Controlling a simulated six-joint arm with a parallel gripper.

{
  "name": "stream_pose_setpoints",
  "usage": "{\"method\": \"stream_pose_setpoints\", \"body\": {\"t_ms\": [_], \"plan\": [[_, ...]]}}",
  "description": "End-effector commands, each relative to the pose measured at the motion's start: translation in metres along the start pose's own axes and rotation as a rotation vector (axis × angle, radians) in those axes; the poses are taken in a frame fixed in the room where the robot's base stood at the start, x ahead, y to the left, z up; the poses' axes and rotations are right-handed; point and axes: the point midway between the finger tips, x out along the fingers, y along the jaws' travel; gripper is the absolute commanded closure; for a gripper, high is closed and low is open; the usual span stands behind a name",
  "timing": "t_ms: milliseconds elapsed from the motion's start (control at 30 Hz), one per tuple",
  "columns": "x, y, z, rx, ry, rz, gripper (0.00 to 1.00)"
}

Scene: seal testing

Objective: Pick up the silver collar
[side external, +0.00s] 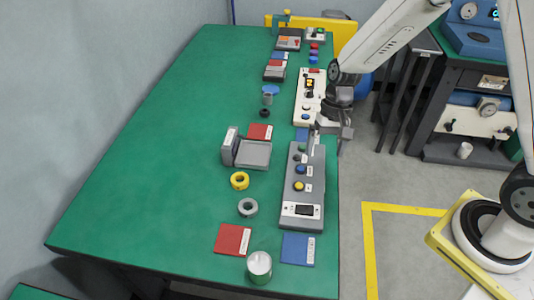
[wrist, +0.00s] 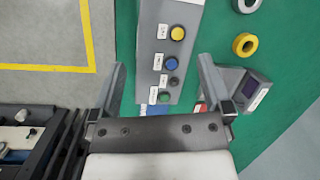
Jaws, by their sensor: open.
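The silver collar (side external: 248,207) is a grey ring lying flat on the green table, just in front of the yellow collar (side external: 239,180) in the side view. In the wrist view the silver collar (wrist: 247,4) is cut off by the top edge, beyond the yellow collar (wrist: 245,45). My gripper (side external: 330,138) is open and empty, raised near the table's right edge by the far end of the button panel (side external: 301,212). It is well away from the silver collar. In the wrist view the spread fingers of my gripper (wrist: 162,64) frame the panel's buttons.
A grey scale-like device (side external: 252,153) stands behind the collars. A red pad (side external: 233,239), a blue pad (side external: 298,249) and a white-topped cup (side external: 259,267) are at the front. More devices line the table's far right side. The table's left side is clear.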

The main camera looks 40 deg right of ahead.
Motion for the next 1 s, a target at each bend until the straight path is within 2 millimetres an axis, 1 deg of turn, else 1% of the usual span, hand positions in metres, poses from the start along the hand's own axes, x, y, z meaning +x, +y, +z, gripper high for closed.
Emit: {"method": "stream_pose_setpoints", "body": {"t_ms": [33, 100, 600, 800, 1000], "plan": [[0.007, -0.006, -0.004, 0.035, -0.037, -0.011, 0.0], [0.015, -0.015, -0.01, 0.084, -0.086, -0.032, 0.0], [0.077, -0.075, -0.04, 0.4, -0.46, -0.178, 0.0], [0.103, -0.095, -0.05, 0.503, -0.616, -0.24, 0.0], [0.123, -0.11, -0.057, 0.58, -0.751, -0.295, 0.0]]}}
